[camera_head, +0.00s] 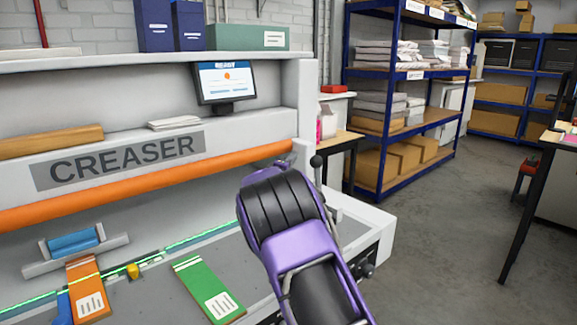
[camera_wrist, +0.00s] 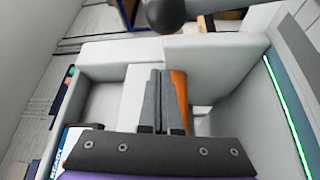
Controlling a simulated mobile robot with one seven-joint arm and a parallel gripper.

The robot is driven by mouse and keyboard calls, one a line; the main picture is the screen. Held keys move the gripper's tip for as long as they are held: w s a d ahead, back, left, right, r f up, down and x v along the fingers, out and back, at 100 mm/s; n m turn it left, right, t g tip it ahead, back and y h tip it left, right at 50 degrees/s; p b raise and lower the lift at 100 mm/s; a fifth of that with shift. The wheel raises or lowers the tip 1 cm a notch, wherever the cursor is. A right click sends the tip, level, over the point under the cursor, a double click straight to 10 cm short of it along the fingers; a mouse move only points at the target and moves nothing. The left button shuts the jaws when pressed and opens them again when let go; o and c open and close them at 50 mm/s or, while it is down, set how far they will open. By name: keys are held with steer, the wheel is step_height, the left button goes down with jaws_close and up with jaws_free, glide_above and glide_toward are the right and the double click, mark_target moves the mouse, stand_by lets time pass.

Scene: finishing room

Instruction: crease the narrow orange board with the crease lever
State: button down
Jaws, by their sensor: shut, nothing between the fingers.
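The narrow orange board (camera_head: 88,288) lies on the creaser bed at the left, its far end near a blue block (camera_head: 74,242) in a grey holder. A green board (camera_head: 208,287) lies to its right. The crease lever (camera_head: 317,161) has a black ball knob and stands at the right end of the machine. The knob also shows at the top of the wrist view (camera_wrist: 165,12). My gripper (camera_wrist: 160,82) is shut and empty, with the knob beyond its tips and apart from them. In the head view my purple arm hides most of the gripper.
The creaser's orange bar (camera_head: 150,183) runs above the bed. A yellow piece (camera_head: 133,271) sits between the boards, and a blue strip (camera_head: 63,307) lies beside the orange board. A monitor (camera_head: 225,82) stands on the machine. Floor (camera_head: 430,220) is clear at the right.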

steer(key=shift+s+d+f+b, duration=0.1)
steer(key=shift+s+d+b, duration=0.1)
steer(key=shift+d, duration=0.4)
steer(key=shift+s+d+f+b, duration=0.1)
steer(key=shift+s+d+b, duration=0.1)
steer(key=shift+d, duration=0.4)
steer(key=shift+s+d+f+b, duration=0.1)
steer(key=shift+s+d+b, duration=0.1)
steer(key=shift+d, duration=0.4)
steer(key=shift+s+d, duration=0.1)
